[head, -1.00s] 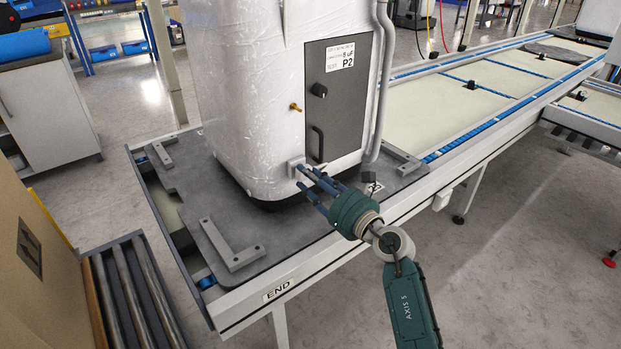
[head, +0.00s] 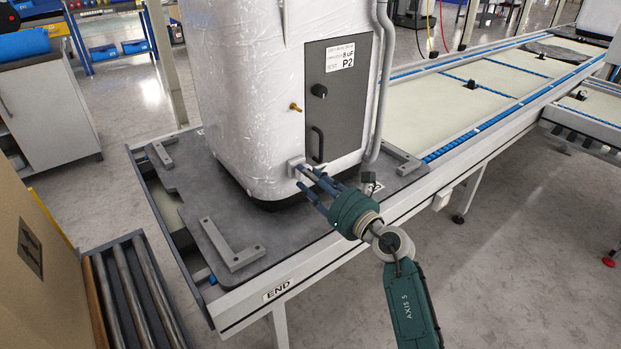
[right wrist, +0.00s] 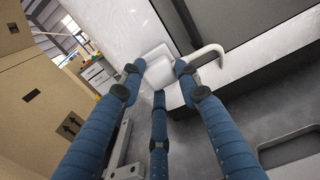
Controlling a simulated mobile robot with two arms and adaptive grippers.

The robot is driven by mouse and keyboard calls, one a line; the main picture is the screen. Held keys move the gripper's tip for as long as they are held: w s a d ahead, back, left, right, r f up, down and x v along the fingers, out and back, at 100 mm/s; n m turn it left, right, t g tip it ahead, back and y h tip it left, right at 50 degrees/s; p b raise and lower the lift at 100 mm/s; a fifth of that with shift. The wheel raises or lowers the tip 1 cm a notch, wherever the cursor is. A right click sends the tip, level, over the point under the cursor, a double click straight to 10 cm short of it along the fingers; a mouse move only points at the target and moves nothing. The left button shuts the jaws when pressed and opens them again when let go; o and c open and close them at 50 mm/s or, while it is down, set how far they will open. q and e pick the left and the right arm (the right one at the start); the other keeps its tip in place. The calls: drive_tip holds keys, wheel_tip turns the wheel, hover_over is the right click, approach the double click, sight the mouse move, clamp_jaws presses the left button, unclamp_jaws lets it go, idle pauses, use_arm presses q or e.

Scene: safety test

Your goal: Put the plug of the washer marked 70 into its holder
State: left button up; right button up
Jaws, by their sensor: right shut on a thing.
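The washer (head: 245,90) stands upright, wrapped in clear film, with a dark front panel (head: 335,120) labelled P2; I cannot read a 70 on it. A pale holder block (head: 296,166) sits low on its front, left of the panel handle. My right gripper (head: 308,178) is at this block. In the right wrist view its blue fingers close around a small white piece (right wrist: 160,74), which looks like the plug, against the washer's side. A white curved cord or tube (right wrist: 208,52) shows beside it. Fingers and blocks overlap, so how deep the plug sits is unclear. My left gripper is out of view.
The washer stands on a dark pallet plate (head: 195,185) with metal corner brackets (head: 232,248), at the END of a conveyor (head: 350,240). A grey hose (head: 384,80) runs down the washer's right side. A cardboard box (head: 40,270) and rollers (head: 135,290) stand at left.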

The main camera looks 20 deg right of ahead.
drive_tip(key=shift+w+a, duration=0.15)
drive_tip(key=shift+w, duration=0.35)
idle(0.7)
drive_tip(key=o, duration=1.3)
drive_tip(key=shift+v, duration=4.1)
drive_tip(key=shift+r, duration=0.1)
